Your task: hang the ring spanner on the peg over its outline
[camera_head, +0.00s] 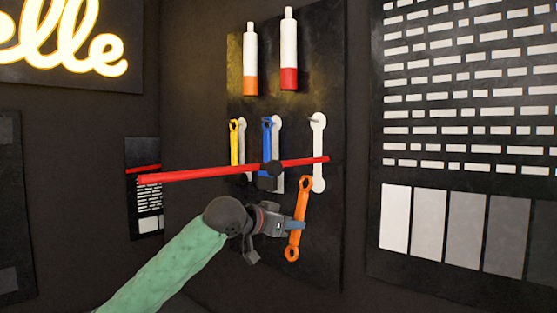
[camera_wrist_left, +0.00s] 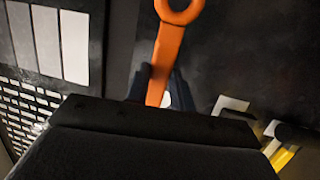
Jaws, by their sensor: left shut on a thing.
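The orange ring spanner (camera_head: 297,220) is held in my left gripper (camera_head: 285,228), which is shut around its shank. It stands nearly upright, leaning slightly right at the top, below the bare outline. In the left wrist view the spanner (camera_wrist_left: 166,55) rises from between the dark fingers (camera_wrist_left: 155,88), its ring end at the top edge. The bare white spanner outline (camera_head: 318,165) is on the dark tool board, with a peg (camera_head: 314,119) at its top ring. My right gripper is not seen.
A yellow spanner (camera_head: 234,143) and a blue spanner (camera_head: 266,136) hang left of the bare outline. A long red bar (camera_head: 205,174) crosses in front of the board above my gripper. Two bottles (camera_head: 289,50) (camera_head: 250,60) are above. A sample panel (camera_head: 396,220) stands right.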

